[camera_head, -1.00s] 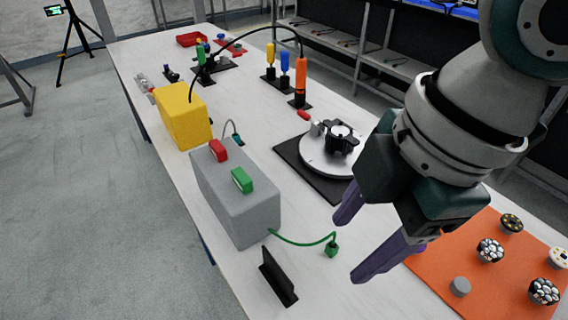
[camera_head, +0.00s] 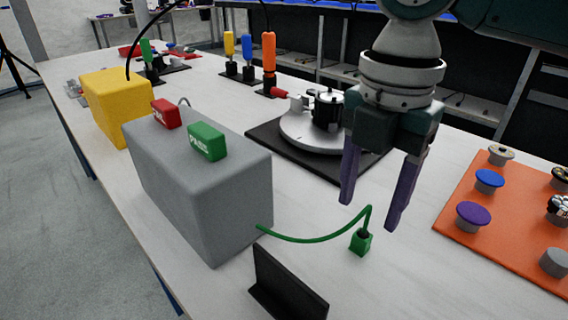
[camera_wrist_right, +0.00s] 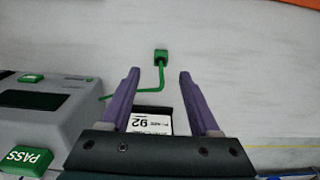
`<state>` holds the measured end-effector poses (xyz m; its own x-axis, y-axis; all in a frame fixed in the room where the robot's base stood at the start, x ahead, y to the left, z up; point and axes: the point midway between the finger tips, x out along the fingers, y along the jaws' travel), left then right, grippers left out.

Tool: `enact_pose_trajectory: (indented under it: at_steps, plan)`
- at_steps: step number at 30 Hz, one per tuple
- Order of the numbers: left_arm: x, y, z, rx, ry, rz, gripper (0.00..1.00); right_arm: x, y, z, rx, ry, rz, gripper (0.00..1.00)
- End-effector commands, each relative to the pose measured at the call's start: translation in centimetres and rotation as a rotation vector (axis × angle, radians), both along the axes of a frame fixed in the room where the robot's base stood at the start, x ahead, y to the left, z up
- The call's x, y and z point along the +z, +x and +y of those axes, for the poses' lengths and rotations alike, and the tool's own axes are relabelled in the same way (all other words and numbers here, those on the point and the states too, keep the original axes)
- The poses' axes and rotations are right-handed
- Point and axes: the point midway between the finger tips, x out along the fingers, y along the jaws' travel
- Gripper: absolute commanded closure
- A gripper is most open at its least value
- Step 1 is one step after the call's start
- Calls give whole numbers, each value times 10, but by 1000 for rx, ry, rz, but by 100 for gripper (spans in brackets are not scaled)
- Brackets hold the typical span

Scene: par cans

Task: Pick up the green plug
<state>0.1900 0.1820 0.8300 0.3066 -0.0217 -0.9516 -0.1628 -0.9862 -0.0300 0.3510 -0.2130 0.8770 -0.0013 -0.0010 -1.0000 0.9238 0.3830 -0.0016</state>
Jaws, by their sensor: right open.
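The green plug (camera_head: 361,241) stands on the white table at the end of a green cable, which runs to the grey box (camera_head: 200,190). In the right wrist view the plug (camera_wrist_right: 161,56) lies beyond the fingertips, between their lines. My right gripper (camera_head: 371,212) is open and empty, with purple fingers pointing down. In the head view it is above the plug, apart from it. The right wrist view also shows the open fingers (camera_wrist_right: 160,72). My left gripper is not in view.
A black upright plate (camera_head: 288,285) stands in front of the plug. The grey box carries red and green PASS buttons (camera_head: 207,142). A round fixture (camera_head: 312,130) on a black base is behind the gripper. An orange mat (camera_head: 480,235) with several round pieces lies right.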

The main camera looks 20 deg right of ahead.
Motion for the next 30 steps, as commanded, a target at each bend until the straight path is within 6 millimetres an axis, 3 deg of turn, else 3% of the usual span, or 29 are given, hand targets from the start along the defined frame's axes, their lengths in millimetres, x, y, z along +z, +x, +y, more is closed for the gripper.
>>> enact_pose_trajectory:
  at_steps: [12,21,30]
  plan:
    - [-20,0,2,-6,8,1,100,-59,-1,-4,0,1,0,38]
    - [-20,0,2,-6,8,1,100,-63,-1,-4,0,-1,-1,38]
    - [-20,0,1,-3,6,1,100,-63,0,-4,0,0,-2,71]
